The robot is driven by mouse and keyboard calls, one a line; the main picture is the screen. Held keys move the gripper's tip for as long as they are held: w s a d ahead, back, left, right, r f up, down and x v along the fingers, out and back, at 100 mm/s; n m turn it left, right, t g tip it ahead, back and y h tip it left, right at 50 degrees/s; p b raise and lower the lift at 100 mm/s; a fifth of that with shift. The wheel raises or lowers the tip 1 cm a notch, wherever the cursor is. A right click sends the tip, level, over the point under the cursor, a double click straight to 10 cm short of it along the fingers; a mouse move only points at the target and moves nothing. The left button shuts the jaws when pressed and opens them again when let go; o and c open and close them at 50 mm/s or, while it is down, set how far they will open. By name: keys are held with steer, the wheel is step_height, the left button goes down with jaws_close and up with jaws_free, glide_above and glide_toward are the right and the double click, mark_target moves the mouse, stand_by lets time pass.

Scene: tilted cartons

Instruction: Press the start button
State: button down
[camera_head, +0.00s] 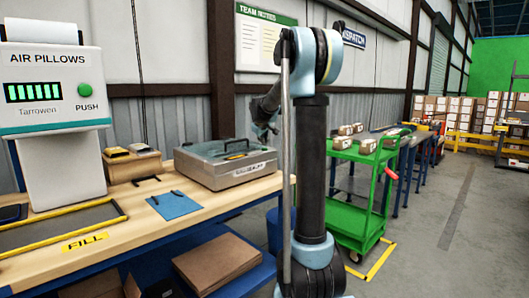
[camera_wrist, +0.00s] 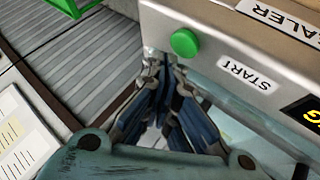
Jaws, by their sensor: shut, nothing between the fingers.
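The round green start button (camera_wrist: 184,43) is on the pale front panel of a machine (camera_wrist: 215,45), beside a white START label (camera_wrist: 248,75). My gripper (camera_wrist: 164,62) is shut and empty. In the wrist view its dark fingertips appear just below and left of the button and close to it. I cannot tell whether they touch the button or the panel. In the head view my arm stands in the middle and the fingertips cannot be made out.
A different green button (camera_head: 85,89), marked PUSH, is on the air pillows machine (camera_head: 50,120) at the left. A grey case (camera_head: 225,165) and a blue sheet (camera_head: 174,204) lie on the wooden bench. A green cart (camera_head: 350,210) stands right of my arm. The floor at right is open.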

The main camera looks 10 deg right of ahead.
steer(key=shift+r, duration=0.1)
steer(key=shift+r, duration=2.45)
steer(key=s+d+f+m+g, duration=0.1)
steer(key=s+f, duration=0.2)
steer(key=s, duration=0.7)
steer(key=s+d+f+m+g, duration=0.1)
steer(key=s+f, duration=0.2)
steer(key=s, duration=0.7)
steer(key=s+f+m+g, duration=0.1)
steer(key=s+f, duration=0.3)
steer(key=s, duration=0.6)
steer(key=s+f+m+g+y, duration=0.1)
steer(key=s+f+g, duration=0.1)
steer(key=s+f, duration=0.7)
steer(key=s+f+m+g+y, duration=0.1)
steer(key=s+f+m, duration=0.1)
steer(key=s+f, duration=0.7)
steer(key=s+a, duration=0.1)
steer(key=s, duration=0.7)
steer(key=shift+s+g, duration=0.3)
steer(key=shift+g, duration=0.1)
steer(key=shift+w+f, duration=0.25)
steer(key=shift+w, duration=0.2)
